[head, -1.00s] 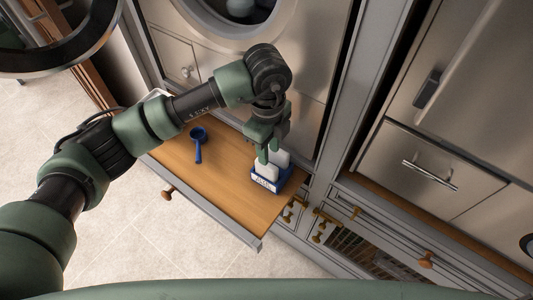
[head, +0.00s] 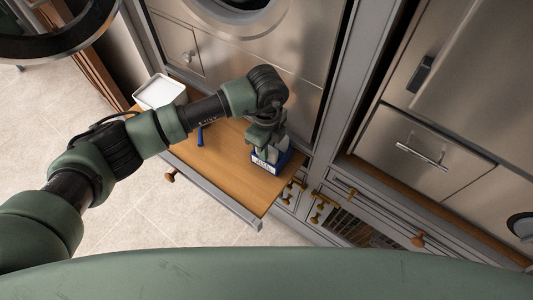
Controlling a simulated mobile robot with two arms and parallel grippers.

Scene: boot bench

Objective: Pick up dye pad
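A small blue box with a white label (head: 265,162) stands on the pull-out wooden board (head: 225,172), near its right end. Pale blocks stick up out of the box; which of them is the dye pad, I cannot tell. My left gripper (head: 264,146) points down into the top of the box, with its fingers among the pale blocks. The fingers partly hide the blocks, and whether they are closed on one does not show. My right gripper is out of view.
A blue scoop (head: 200,136) lies on the board, mostly hidden by my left arm. A white tray (head: 159,92) stands at the board's far left. Cabinet fronts with handles rise behind and to the right. The board's front part is clear.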

